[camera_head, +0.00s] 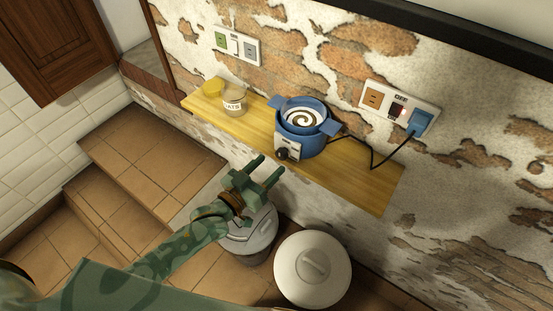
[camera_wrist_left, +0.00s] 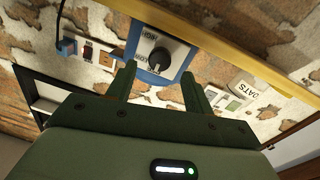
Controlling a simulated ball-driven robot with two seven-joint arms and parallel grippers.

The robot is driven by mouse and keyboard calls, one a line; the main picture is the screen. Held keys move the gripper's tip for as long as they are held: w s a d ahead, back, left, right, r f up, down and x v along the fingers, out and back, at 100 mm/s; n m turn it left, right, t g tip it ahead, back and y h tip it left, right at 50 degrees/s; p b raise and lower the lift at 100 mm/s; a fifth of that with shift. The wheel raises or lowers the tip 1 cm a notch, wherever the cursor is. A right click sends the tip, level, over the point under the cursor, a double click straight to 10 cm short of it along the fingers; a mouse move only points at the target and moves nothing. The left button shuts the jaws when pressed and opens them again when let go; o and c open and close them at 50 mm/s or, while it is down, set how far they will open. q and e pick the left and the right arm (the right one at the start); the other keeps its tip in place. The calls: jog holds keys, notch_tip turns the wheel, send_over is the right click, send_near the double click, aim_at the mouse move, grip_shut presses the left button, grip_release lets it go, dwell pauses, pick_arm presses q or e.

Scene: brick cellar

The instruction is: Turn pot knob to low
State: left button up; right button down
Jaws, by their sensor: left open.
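The blue pot (camera_head: 301,124) stands on a wooden shelf (camera_head: 361,186), with a white spiral showing in its top. On its front is a pale panel holding the black pot knob (camera_head: 281,154). In the left wrist view the knob (camera_wrist_left: 160,58) appears upside down on the panel (camera_wrist_left: 172,43), with small lettering around it; I cannot read its setting for certain. My left gripper (camera_head: 270,166) is open and empty, just short of the knob and in front of the shelf edge. In the left wrist view its fingers (camera_wrist_left: 160,72) straddle the knob in the picture, apparently without touching it.
An oats jar (camera_head: 234,100) and a yellow item (camera_head: 212,87) stand left on the shelf. A wall socket (camera_head: 398,108) holds a blue plug (camera_head: 424,119) with a black cable to the pot. Below are a white lidded container (camera_head: 313,270) and a grey lidded bin (camera_head: 252,236).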

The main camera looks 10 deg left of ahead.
aim_at(279, 156)
pick_arm(q)
jog(key=x, duration=0.4)
jog(key=c, duration=1)
